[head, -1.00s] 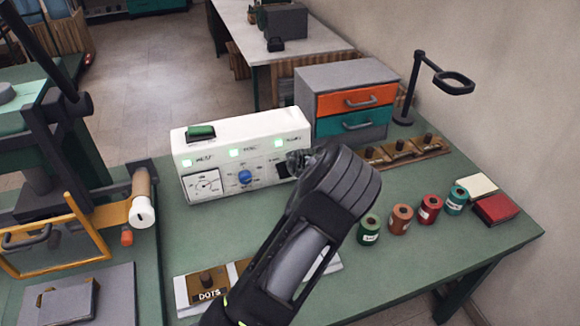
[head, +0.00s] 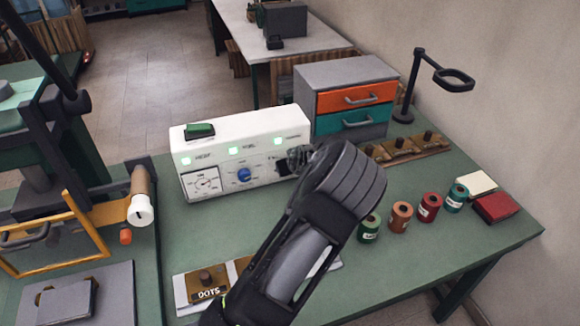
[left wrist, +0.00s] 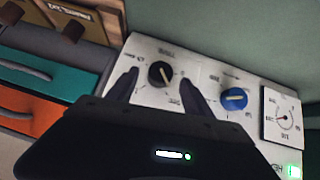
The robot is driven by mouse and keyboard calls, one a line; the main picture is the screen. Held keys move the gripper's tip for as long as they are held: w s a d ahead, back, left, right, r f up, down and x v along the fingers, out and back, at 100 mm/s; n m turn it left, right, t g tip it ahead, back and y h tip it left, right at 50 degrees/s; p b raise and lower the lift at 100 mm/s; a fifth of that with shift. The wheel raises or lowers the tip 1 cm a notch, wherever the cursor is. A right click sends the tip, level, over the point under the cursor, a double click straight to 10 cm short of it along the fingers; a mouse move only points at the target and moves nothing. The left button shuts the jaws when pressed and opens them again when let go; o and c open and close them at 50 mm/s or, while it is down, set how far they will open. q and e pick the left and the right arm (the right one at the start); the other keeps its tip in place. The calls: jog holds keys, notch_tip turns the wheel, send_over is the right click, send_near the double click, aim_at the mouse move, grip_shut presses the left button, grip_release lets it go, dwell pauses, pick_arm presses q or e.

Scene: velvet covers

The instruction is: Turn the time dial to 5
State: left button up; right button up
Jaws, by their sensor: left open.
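A white control box (head: 245,135) stands on the green table. Its front has a gauge (head: 205,184), a blue dial (head: 244,175) and a black dial, which my gripper largely covers in the head view. In the left wrist view the black dial (left wrist: 160,74) has a pale pointer line, and the blue dial (left wrist: 234,98) is to its right. I cannot read which dial is marked time, or the scale numbers. My left gripper (left wrist: 159,84) is open, its fingers on either side of the black dial; contact is not clear. My right gripper is not in view.
A grey drawer unit (head: 350,95) with orange and teal drawers stands beside the box. An orange frame (head: 50,240) and press are at the left. Table in front of the box is partly clear.

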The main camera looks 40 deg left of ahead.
pick_arm(q)
jog(key=v, duration=0.6)
jog(key=shift+b, duration=0.35)
jog(key=shift+s+d+f, duration=0.1)
